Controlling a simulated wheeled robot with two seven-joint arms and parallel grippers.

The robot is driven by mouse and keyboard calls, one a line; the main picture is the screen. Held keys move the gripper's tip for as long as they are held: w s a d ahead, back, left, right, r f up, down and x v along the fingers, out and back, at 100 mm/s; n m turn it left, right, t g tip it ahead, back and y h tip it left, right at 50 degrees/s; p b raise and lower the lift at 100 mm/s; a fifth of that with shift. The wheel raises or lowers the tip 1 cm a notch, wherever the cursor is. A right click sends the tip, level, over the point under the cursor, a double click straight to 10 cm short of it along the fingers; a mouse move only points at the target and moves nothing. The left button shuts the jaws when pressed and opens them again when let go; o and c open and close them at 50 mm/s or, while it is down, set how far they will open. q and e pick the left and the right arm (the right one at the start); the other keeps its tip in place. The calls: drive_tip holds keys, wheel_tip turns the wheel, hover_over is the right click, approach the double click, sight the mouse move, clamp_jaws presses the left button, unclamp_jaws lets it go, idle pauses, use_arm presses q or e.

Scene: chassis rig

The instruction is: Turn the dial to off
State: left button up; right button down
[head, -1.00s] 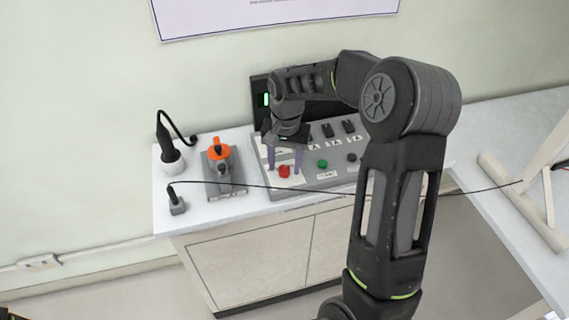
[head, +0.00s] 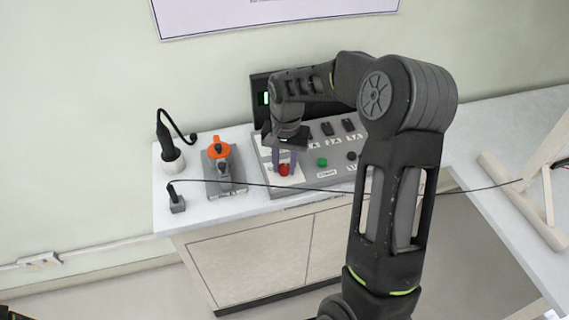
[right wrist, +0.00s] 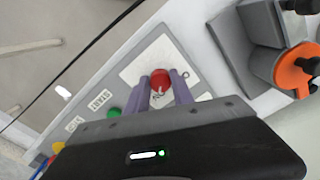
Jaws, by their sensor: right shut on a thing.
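The red dial (head: 285,170) sits at the left end of the grey control panel (head: 330,183), on a white label plate. My right gripper (head: 284,165) reaches down over it, with its purple fingers on either side of the dial. In the right wrist view the fingers (right wrist: 160,88) are close against both sides of the red dial (right wrist: 160,79), shut on it. Part of the dial and the label's writing are hidden by the fingers. My left gripper is not in view.
A green button (head: 322,162) and black switches (head: 348,125) are on the same panel. An orange-handled device (head: 219,150) stands to its left. A plug in a white holder (head: 172,157) is farther left. A thin black cable crosses in front of the panel.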

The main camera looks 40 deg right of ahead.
drive_tip(key=shift+n, duration=0.3)
drive_tip(key=n, duration=0.3)
drive_tip(key=shift+b, duration=0.4)
drive_tip(key=n, duration=0.4)
drive_tip(key=shift+n, duration=0.4)
drive_tip(key=n, duration=0.4)
drive_tip(key=shift+w+d+n+b, duration=0.1)
drive_tip(key=shift+n+b, duration=0.2)
drive_tip(key=n, duration=0.4)
drive_tip(key=shift+n, duration=0.4)
drive_tip(key=c, duration=1.1)
unclamp_jaws()
